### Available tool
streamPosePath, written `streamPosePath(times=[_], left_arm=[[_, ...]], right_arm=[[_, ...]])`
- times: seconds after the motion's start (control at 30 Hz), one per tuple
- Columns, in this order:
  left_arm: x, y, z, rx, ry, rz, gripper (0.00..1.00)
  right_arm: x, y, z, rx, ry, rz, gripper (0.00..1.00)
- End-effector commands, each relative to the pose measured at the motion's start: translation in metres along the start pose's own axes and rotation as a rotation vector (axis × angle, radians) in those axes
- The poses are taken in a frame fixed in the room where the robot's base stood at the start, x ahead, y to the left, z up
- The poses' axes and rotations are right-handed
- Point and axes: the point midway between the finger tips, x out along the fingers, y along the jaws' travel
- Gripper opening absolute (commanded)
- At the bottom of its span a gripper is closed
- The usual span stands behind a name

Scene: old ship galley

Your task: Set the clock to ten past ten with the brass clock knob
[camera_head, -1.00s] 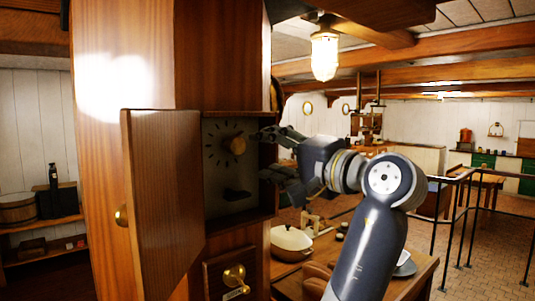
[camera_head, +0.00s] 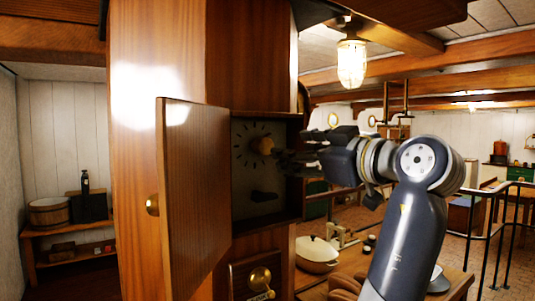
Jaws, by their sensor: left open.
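The hands are too dark and small to read. My right gripper is not in view.
The case's wooden door (camera_head: 195,200) stands open at the left, with a round brass knob (camera_head: 152,205). A brass fitting (camera_head: 260,278) is below the case. A white pan (camera_head: 317,252) stands on a table at the right.

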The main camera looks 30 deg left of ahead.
Motion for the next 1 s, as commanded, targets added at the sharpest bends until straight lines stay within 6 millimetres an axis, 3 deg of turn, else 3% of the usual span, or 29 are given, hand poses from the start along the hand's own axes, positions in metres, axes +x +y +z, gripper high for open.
streamPosePath(times=[0.13, 0.37, 0.8, 1.0], left_arm=[[0.000, 0.000, 0.000, -0.196, -0.005, 0.001, 0.55], [0.008, 0.001, -0.002, -0.279, -0.007, -0.002, 0.55], [0.085, 0.002, -0.004, -0.274, -0.005, -0.002, 0.55], [0.105, 0.001, -0.001, -0.275, -0.006, 0.000, 0.55]], right_arm=[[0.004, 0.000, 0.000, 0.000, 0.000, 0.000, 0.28], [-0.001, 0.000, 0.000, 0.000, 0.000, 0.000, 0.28], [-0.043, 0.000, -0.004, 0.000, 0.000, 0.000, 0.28], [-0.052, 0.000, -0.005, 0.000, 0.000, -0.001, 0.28]])
